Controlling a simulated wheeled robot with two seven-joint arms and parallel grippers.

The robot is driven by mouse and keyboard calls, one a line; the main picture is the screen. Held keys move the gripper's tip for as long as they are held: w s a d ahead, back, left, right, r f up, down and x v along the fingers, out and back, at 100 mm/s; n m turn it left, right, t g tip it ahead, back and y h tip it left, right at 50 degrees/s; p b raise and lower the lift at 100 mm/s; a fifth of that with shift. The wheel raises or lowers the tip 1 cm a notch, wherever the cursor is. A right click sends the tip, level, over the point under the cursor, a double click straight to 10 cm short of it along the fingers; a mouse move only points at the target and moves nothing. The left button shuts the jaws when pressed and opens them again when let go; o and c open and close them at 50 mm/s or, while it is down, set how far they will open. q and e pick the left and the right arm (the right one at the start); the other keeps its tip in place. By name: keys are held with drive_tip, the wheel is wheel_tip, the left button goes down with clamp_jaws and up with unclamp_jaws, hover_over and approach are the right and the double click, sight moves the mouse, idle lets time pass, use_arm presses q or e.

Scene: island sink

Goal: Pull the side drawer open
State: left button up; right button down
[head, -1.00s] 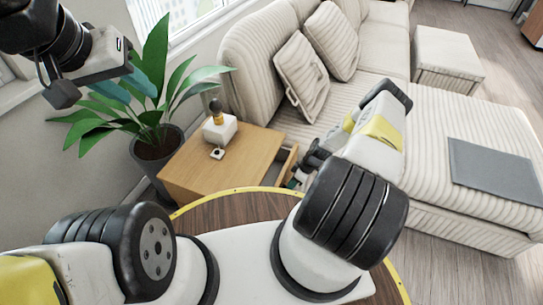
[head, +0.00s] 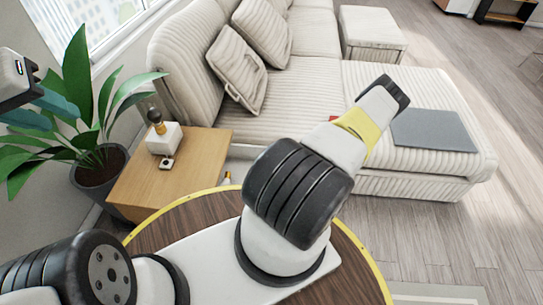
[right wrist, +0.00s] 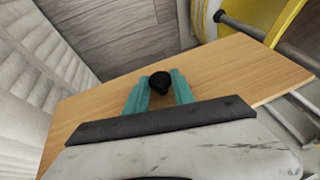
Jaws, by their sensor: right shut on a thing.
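The wooden side table (head: 160,182) stands beside the sofa in the head view. Its drawer side is largely hidden behind my right arm. In the right wrist view, the teal fingers of my right gripper (right wrist: 160,91) are closed around a round black knob (right wrist: 160,78). A pale wooden panel (right wrist: 235,75) lies around it; I cannot tell whether this is the drawer front. The right fingers are hidden in the head view. My left gripper (head: 42,112) is at the upper left, in front of the plant, with its teal fingers apart and empty.
A white box-shaped item (head: 164,139) and a small white piece (head: 166,164) sit on the table. A potted plant (head: 98,165) stands left of it, the striped sofa (head: 300,92) behind and right. Bare floor (head: 430,240) shows at the right.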

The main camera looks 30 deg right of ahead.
drive_tip(key=shift+s+d, duration=0.1)
drive_tip(key=shift+d, duration=0.15)
drive_tip(key=c, duration=1.1)
unclamp_jaws()
drive_tip(key=shift+o, duration=0.2)
drive_tip(key=v, duration=0.7)
drive_tip(key=shift+r, duration=0.4)
drive_tip(key=shift+d+r, duration=0.1)
drive_tip(key=shift+d, duration=0.05)
